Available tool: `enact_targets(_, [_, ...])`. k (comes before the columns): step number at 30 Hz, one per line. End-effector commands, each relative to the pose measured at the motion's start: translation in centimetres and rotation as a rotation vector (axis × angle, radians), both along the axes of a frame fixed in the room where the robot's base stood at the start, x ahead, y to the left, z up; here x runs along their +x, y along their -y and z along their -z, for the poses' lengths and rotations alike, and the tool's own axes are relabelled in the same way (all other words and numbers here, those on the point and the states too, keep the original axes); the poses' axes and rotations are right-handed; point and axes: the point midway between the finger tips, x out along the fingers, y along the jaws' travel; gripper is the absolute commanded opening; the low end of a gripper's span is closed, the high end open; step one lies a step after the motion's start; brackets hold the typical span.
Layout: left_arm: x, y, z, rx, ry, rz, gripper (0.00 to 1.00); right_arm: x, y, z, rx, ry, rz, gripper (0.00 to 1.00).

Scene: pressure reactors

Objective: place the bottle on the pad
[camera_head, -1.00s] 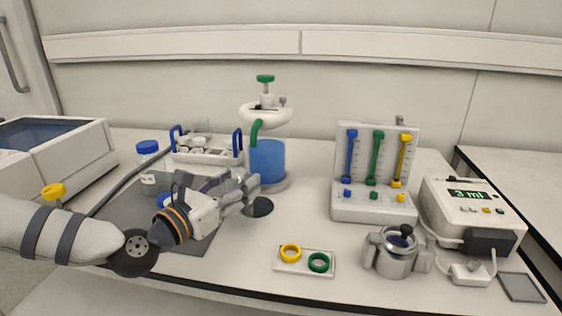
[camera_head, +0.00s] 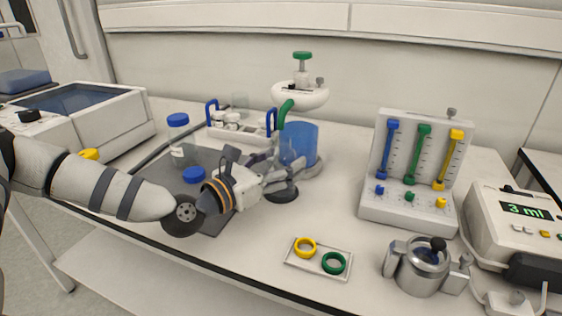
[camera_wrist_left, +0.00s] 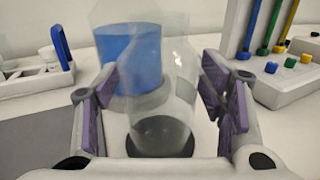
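The bottle (camera_wrist_left: 165,85) is clear glass and uncapped. In the left wrist view it stands upright between my left gripper's fingers, its base over the round black pad (camera_wrist_left: 158,152). In the head view the black pad (camera_head: 284,195) lies in front of the blue-filled vessel, and the bottle is hard to make out behind my fingers. My left gripper (camera_head: 280,178) reaches in from the left. In the left wrist view (camera_wrist_left: 165,100) its purple-lined fingers are spread on both sides of the bottle, with a visible gap at the left. My right gripper is out of view.
The vessel with blue liquid (camera_head: 298,145) stands just behind the pad. A rack (camera_head: 240,134) is behind left; a blue-capped bottle (camera_head: 180,150) is near the grey mat (camera_head: 212,220). A tray with rings (camera_head: 318,260) lies in front. Table between pad and slider panel (camera_head: 408,212) is clear.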

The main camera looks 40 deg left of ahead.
Motion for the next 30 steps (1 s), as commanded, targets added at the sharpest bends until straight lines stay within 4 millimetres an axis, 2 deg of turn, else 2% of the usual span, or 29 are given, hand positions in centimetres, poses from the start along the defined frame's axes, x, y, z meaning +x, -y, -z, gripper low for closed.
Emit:
enact_targets(8, [0.0, 0.0, -0.2, 0.0, 0.002, 0.0, 0.73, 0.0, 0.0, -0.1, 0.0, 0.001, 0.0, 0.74])
enact_targets(11, [-0.1, 0.0, -0.8, 0.0, 0.005, 0.0, 0.73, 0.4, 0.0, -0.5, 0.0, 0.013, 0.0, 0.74])
enact_targets(14, [-1.7, -0.4, -0.7, -0.003, 0.002, -0.003, 0.73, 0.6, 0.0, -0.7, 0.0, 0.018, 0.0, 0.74])
enact_targets(21, [-8.0, -1.5, -1.0, -0.007, 0.009, -0.007, 0.73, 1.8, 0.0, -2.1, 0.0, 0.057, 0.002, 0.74])
enact_targets(24, [-10.0, -1.7, -0.9, -0.005, 0.008, -0.006, 0.73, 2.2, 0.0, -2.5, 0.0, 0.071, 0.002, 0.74])
enact_targets(30, [-11.8, -1.9, -0.5, -0.001, 0.004, -0.001, 0.73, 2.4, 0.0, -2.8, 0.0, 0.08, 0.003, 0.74])
